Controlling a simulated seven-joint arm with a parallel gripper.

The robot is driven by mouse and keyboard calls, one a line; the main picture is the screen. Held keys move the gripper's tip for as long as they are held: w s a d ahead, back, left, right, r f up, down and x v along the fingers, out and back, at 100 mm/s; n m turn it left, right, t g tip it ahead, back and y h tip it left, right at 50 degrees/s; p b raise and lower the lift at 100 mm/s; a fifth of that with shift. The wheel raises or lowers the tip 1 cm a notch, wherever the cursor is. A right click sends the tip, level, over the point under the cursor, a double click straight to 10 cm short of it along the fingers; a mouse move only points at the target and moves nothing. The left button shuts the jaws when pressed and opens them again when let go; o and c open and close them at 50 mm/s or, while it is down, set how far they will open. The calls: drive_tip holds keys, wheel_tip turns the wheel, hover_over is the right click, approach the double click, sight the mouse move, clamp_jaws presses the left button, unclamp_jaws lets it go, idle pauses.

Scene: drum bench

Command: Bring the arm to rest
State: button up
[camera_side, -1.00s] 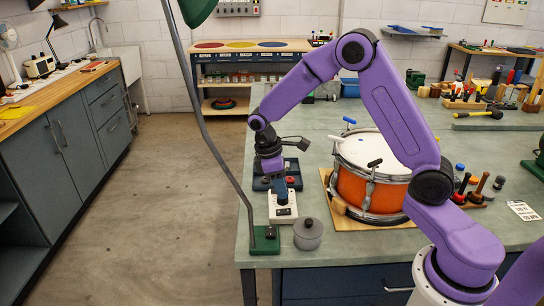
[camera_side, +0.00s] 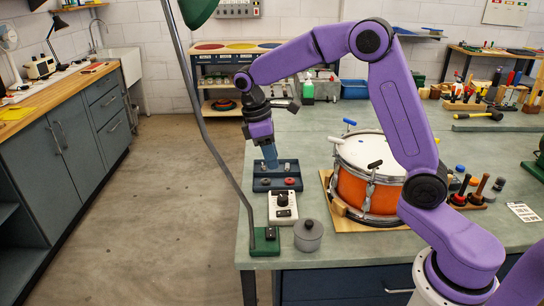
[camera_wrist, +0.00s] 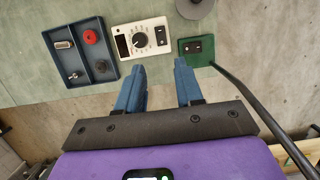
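The bench (camera_side: 300,181) is grey-green and lies under and to the right of the gripper.
The blue tray (camera_side: 260,187) holds small parts and a red piece. Open floor lies left.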

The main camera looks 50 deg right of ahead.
drive_tip(key=s+a+n+t+y, duration=0.1)
drive_tip(key=s, duration=1.4)
drive_tip(key=s+a+n+t+y, duration=0.1)
drive_tip(key=s+n, duration=0.1)
drive_tip(key=s, duration=1.3)
drive_tip(key=shift+s+a+f+n+y, duration=0.25)
drive_tip(key=shift+s+n+y, duration=0.05)
